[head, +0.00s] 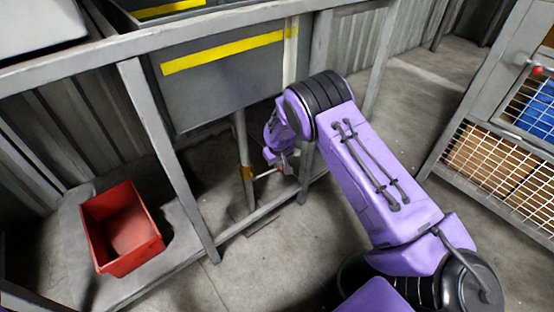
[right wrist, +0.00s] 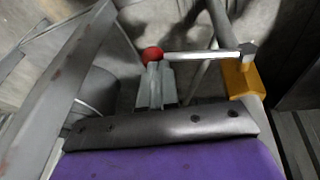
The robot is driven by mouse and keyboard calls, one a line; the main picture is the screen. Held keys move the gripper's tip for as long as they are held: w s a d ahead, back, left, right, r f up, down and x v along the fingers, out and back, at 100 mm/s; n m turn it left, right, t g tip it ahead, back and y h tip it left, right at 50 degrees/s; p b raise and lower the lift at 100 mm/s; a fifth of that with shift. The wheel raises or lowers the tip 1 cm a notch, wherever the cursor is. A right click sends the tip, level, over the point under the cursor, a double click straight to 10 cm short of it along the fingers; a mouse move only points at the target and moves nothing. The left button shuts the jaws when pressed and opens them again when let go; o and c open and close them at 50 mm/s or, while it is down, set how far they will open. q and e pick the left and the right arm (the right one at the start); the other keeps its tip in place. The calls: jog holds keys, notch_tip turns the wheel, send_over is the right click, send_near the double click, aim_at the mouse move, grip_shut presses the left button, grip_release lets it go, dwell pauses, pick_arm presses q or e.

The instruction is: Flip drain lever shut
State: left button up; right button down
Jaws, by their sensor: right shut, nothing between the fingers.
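The drain lever is a pale rod (right wrist: 200,56) with a red ball knob (right wrist: 152,54) at its left end. Its right end joins a dark nut on a yellow valve block (right wrist: 240,78). In the head view the yellow block (head: 246,173) sits on a thin pipe under the grey tank, and the rod (head: 266,173) runs roughly level from it towards my right gripper (head: 285,165). In the right wrist view my right gripper (right wrist: 157,75) is shut and empty, its fingertips right at the knob; whether they touch it I cannot tell. My left gripper is not in view.
The grey tank (head: 220,80) with a yellow stripe hangs in a metal frame (head: 165,150) whose posts and rails stand close to my arm. A red bin (head: 122,228) sits at the left. A wire-mesh cage (head: 500,165) stands at the right. Open floor lies between.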

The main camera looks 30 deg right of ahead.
jog(key=r+p, duration=0.1)
jog(key=p, duration=0.1)
jog(key=a+r+p, duration=0.1)
jog(key=r+p, duration=0.1)
jog(key=a+r+p, duration=0.1)
jog(key=r+p, duration=0.1)
jog(key=shift+w+a, duration=0.15)
jog(key=d+p+v, duration=0.1)
jog(key=p+v, duration=0.1)
jog(key=v, duration=0.6)
jog(key=shift+s+r, duration=0.2)
jog(key=shift+s, duration=0.05)
